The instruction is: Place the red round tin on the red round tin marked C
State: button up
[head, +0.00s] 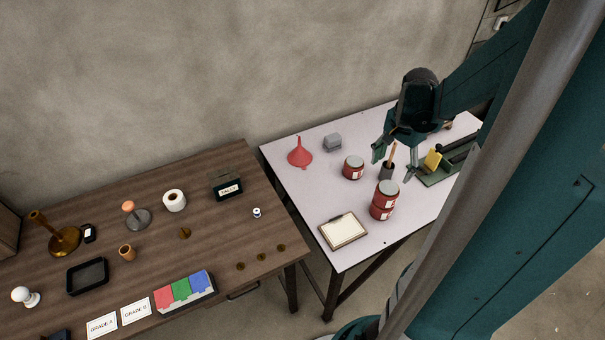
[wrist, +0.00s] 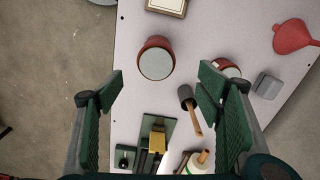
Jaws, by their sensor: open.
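Two red round tins with grey lids stand stacked on the white table: the upper tin (head: 386,192) sits on the lower tin (head: 381,211). Each has a white label, too small to read. Another red tin (head: 353,167) stands apart, behind and left of the stack. In the wrist view the stack's upper lid (wrist: 156,63) lies just beyond the fingertips, and the separate tin (wrist: 228,67) is partly hidden by the right finger. My gripper (head: 394,165) is open and empty above the table, behind the stack; it also shows in the wrist view (wrist: 161,84).
A red funnel (head: 300,153), a grey block (head: 332,142), a clipboard (head: 343,231) and a green tray with a yellow item (head: 433,160) share the table. A cluttered brown table (head: 215,248) is left.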

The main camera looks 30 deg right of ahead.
jog(key=a+r+n+t, duration=0.2)
jog(key=a+r+n, duration=0.3)
jog(key=a, duration=0.7)
jog(key=s+a+r+n+t, duration=0.1)
jog(key=a+r+n, duration=0.4)
jog(key=a, duration=0.7)
jog(key=a+r+n+t, duration=0.4)
jog(key=a+r+n, duration=0.1)
jog(key=a, duration=0.7)
jog(key=shift+s+a+r+n, duration=0.3)
jog(key=shift+s+r+n, duration=0.1)
jog(key=shift+r, duration=0.05)
